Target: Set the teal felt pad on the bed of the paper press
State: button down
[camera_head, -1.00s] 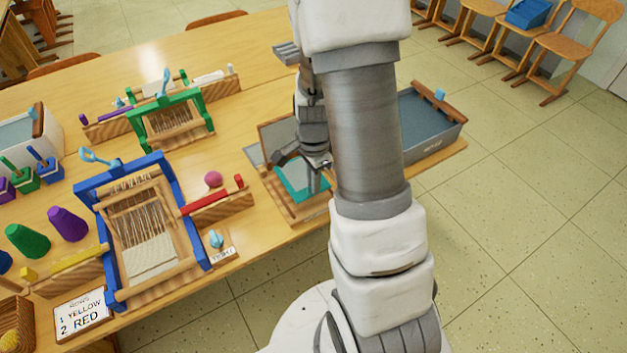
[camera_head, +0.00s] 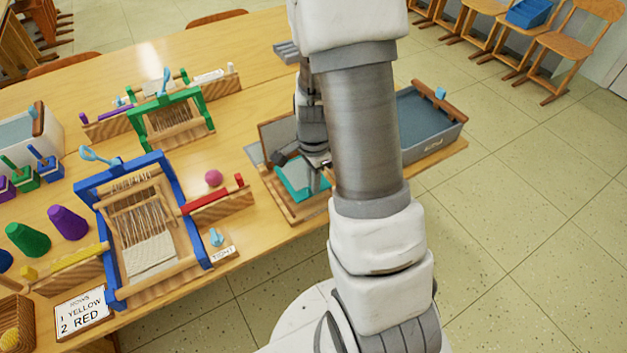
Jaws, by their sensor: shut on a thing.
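The teal felt pad (camera_head: 291,179) is in my gripper (camera_head: 303,172), which is shut on it. The pad is over the wooden bed of the paper press (camera_head: 300,211), at the table's right end. It looks flat and very low over the bed; I cannot tell whether it touches. The press's upright board (camera_head: 277,138) stands behind it. My arm hides the right side of the pad and press, and part of the gripper.
A blue loom (camera_head: 187,205) stands left of the press, with a red shuttle on a wooden block (camera_head: 217,205) between them. A green loom (camera_head: 168,122) is farther back. A grey-blue tray (camera_head: 425,125) sits right of my arm. Bare table lies behind the press.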

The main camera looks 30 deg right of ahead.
jog(key=shift+f, duration=0.1)
jog(key=shift+f+b, duration=0.45)
jog(key=shift+f, duration=0.05)
jog(key=shift+f, duration=0.2)
dwell(0.8)
jog(key=shift+f+b, duration=0.5)
jog(key=shift+f+b, duration=0.5)
jog(key=shift+f, duration=0.25)
dwell(0.8)
dwell(0.4)
jog(key=c, duration=0.9)
grip_release()
jog(key=shift+r, duration=0.1)
